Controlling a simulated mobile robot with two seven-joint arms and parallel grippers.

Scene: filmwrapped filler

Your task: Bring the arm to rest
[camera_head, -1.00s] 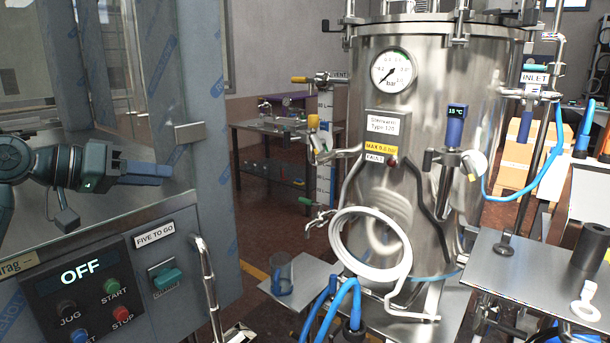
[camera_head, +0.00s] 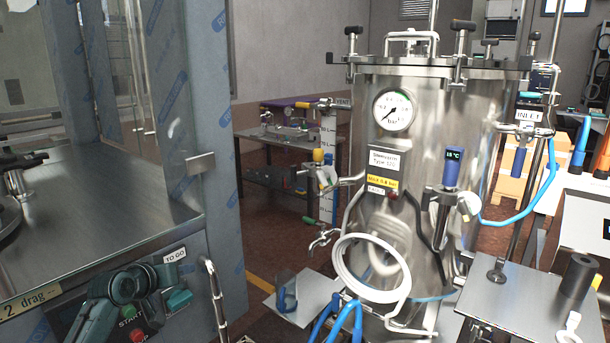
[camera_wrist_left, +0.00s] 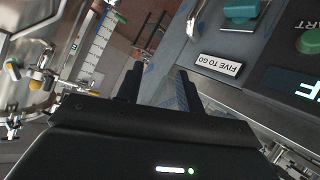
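My left arm (camera_head: 130,287) is low at the left in the head view, in front of the machine's control panel, and hides much of it. My left gripper's two dark fingers (camera_wrist_left: 158,88) show in the left wrist view. The fingertips are not clear in the head view. My right arm and gripper are out of view.
A steel pressure vessel (camera_head: 425,130) with a gauge and taps stands in the middle. Blue hoses rise at the bottom centre. A steel side table (camera_head: 520,305) carries a black cylinder (camera_head: 579,278) at right. The machine's steel top (camera_head: 110,210) and upright door handle (camera_head: 215,300) are at left.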

